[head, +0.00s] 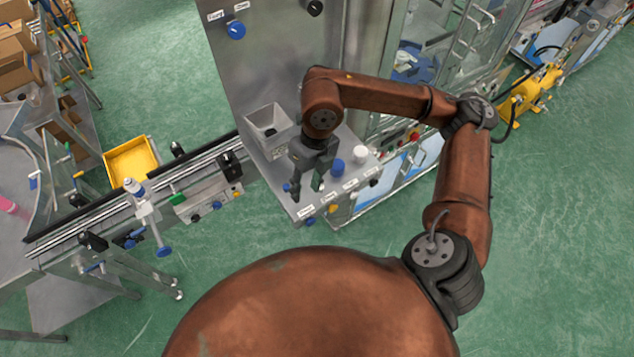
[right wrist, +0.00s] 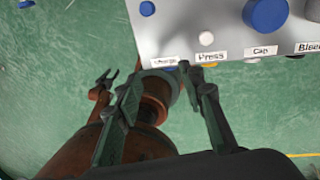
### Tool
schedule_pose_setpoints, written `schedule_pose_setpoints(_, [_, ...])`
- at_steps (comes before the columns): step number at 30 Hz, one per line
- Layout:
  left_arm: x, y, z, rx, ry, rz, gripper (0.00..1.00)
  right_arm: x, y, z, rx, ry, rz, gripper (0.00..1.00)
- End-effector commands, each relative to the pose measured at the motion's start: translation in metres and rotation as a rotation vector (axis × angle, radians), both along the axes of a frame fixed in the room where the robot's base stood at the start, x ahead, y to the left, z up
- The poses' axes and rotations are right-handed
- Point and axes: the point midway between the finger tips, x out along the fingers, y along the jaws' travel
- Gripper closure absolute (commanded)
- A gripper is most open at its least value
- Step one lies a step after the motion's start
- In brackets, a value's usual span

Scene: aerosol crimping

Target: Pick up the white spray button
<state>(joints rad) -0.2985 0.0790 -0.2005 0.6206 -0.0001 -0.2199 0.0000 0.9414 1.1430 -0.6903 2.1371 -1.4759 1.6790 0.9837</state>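In the right wrist view, a small round white button (right wrist: 206,38) stands on the grey panel just behind the "Press" label. My right gripper (right wrist: 168,82) is open and empty there, its two dark fingers apart. The button lies beyond the fingertips, above the right finger in that picture, and is not between the fingers. In the head view, my right gripper (head: 304,190) points down over the front part of the panel, and the small white button cannot be made out there.
A large blue knob (head: 337,167) and a larger white piece (head: 361,153) stand on the panel (head: 298,208) right of my right gripper. A square metal hopper (head: 268,128) stands behind left. A conveyor (head: 110,212) and yellow bin (head: 131,162) are further left.

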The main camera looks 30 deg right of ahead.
Motion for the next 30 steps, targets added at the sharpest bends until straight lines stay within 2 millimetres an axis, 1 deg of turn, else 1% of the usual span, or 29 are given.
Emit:
schedule_pose_setpoints(1, [-0.001,0.000,-0.003,0.000,0.001,0.000,0.60,0.006,-0.019,0.001,-0.068,-0.018,-0.026,0.64])
schedule_pose_setpoints(3, [-0.001,0.000,-0.004,0.000,0.001,0.000,0.60,0.010,-0.038,0.003,-0.137,-0.031,-0.055,0.64])
schedule_pose_setpoints(6, [-0.001,0.000,-0.002,0.000,0.001,0.000,0.60,0.012,-0.053,0.001,-0.184,-0.037,-0.080,0.64])
schedule_pose_setpoints(13, [-0.004,0.000,0.005,0.000,0.004,0.001,0.60,0.011,-0.058,-0.022,-0.188,-0.034,-0.089,0.64])
schedule_pose_setpoints(16, [-0.004,0.000,0.012,0.001,0.005,0.001,0.60,0.014,-0.059,-0.032,-0.188,-0.033,-0.088,0.64])
schedule_pose_setpoints(20, [-0.004,0.000,0.023,0.000,0.004,0.001,0.60,0.020,-0.062,-0.050,-0.187,-0.031,-0.087,0.64])
schedule_pose_setpoints(24, [-0.003,0.000,0.026,0.000,0.004,0.001,0.60,0.020,-0.060,-0.068,-0.185,-0.033,-0.084,0.64])
schedule_pose_setpoints(27, [-0.003,0.001,0.026,0.000,0.004,0.001,0.60,0.020,-0.060,-0.072,-0.184,-0.035,-0.082,0.64])
schedule_pose_setpoints(30, [-0.003,0.001,0.026,0.000,0.003,0.001,0.60,0.021,-0.059,-0.073,-0.185,-0.037,-0.081,0.64])
